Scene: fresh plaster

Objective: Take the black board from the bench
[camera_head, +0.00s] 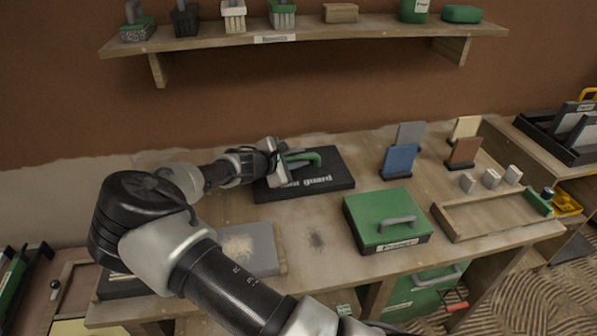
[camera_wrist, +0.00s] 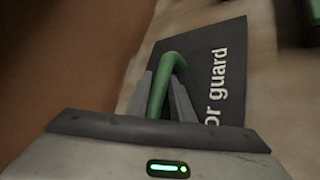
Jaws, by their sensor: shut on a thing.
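The black board (camera_head: 325,170) is at the back of the wooden bench (camera_head: 330,233), with a green handle (camera_head: 304,157) on top and white lettering, of which "or guard" is readable. My gripper (camera_head: 277,162) reaches in from the left and is shut on the handle. In the wrist view, the grey fingers (camera_wrist: 165,98) close on both sides of the green handle (camera_wrist: 161,80), with the board (camera_wrist: 205,55) beyond. There the board is fairly sharp and the surroundings are blurred. I cannot tell whether the board touches the bench. Its left part is hidden by my gripper.
A green case (camera_head: 385,210) stands right of the board, with upright blue (camera_head: 400,160) and brown (camera_head: 463,151) panels behind it. A wooden tray (camera_head: 470,225) is at right. A grey slab (camera_head: 245,248) lies front left. A loaded shelf (camera_head: 330,33) overhangs the back.

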